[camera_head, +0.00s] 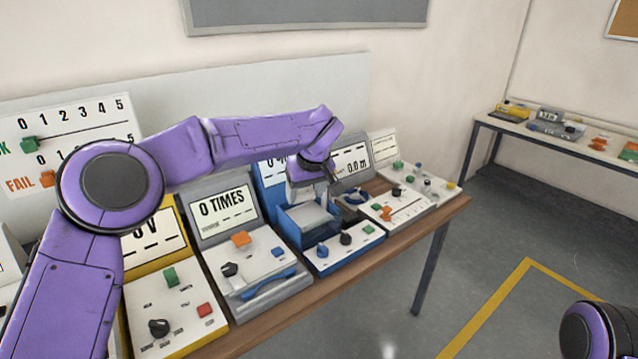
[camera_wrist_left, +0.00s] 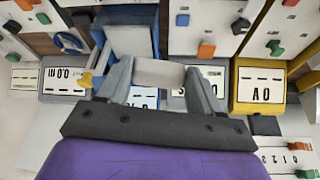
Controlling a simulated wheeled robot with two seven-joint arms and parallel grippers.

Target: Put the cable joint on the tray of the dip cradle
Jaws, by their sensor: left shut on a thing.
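My left gripper (camera_head: 307,190) hangs over the blue-walled station on the bench, its fingers pointing down. In the left wrist view it is shut on a pale grey block (camera_wrist_left: 160,73), held between the two fingers. I take this block to be the cable joint, but no label shows. In the head view the block is mostly hidden by the gripper. The blue station (camera_head: 330,252) has a pale grey tray (camera_head: 308,217) between blue walls, below the fingers. I take it to be the dip cradle. I cannot tell whether the block touches it. My right gripper does not show.
The "0 TIMES" station (camera_head: 240,312) and a yellow-edged station (camera_head: 160,262) stand to the left. A white control panel (camera_head: 405,203) lies to the right. Knobs and switches stick up along the bench (camera_head: 262,327). A second table (camera_head: 493,122) stands at the far right.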

